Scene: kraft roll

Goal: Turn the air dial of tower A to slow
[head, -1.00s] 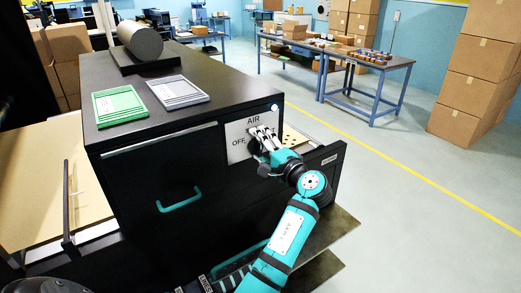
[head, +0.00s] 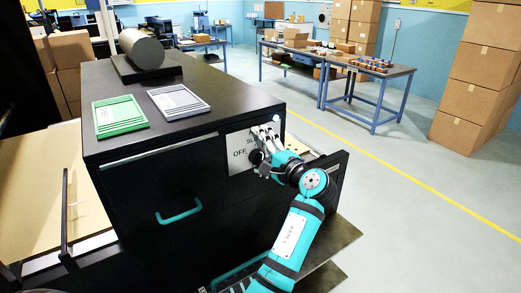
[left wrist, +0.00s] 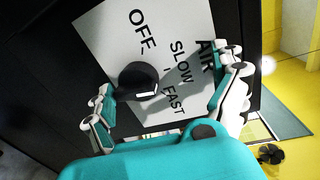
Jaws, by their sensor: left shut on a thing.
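The air dial (left wrist: 138,80) is a black round knob on a white panel (left wrist: 105,45) marked AIR, OFF, SLOW and FAST. A pale mark shows on its lower edge in the left wrist view; I cannot tell which label it points to. In the head view the dial (head: 256,157) is partly hidden by my left gripper (head: 263,144), at the right end of the black cabinet front. My right gripper is out of view.
The black cabinet top (head: 225,90) carries a green tray (head: 119,115), a grey tray (head: 178,101) and a grey roll (head: 142,48). A teal drawer handle (head: 179,212) is left of my arm. Work tables and stacked cartons (head: 480,85) stand farther off; floor between is clear.

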